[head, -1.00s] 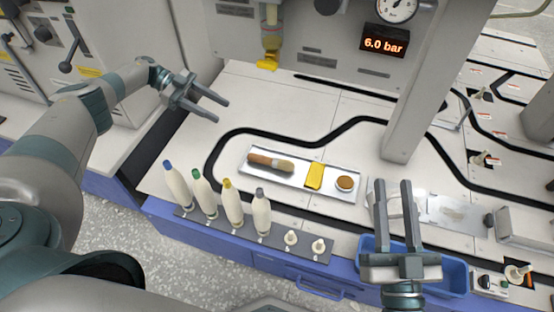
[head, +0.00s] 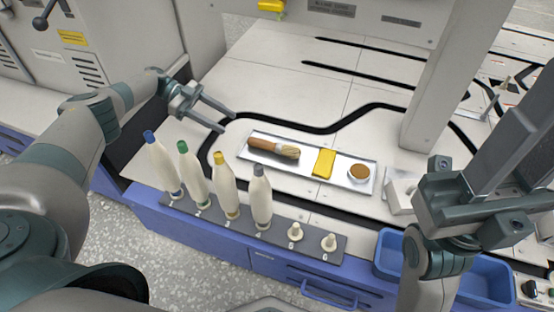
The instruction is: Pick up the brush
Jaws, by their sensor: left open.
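The brush (head: 266,145) lies on the left part of a shallow silver tray (head: 308,177), with its brown handle to the left and its pale bristles to the right. My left gripper (head: 228,122) is open and empty, its two fingers pointing right and down, just up and left of the handle and apart from it. My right gripper (head: 515,135) is at the right edge, close to the camera and away from the brush. Its fingers overlap and run towards the frame edge, so their gap is unclear.
A yellow block (head: 324,163) and a round brown-topped item (head: 359,172) share the tray. Several capped bobbins (head: 226,188) stand upright on a dark rack (head: 285,240) in front of it. A blue bin (head: 390,251) is at lower right, and a grey post (head: 440,80) rises behind.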

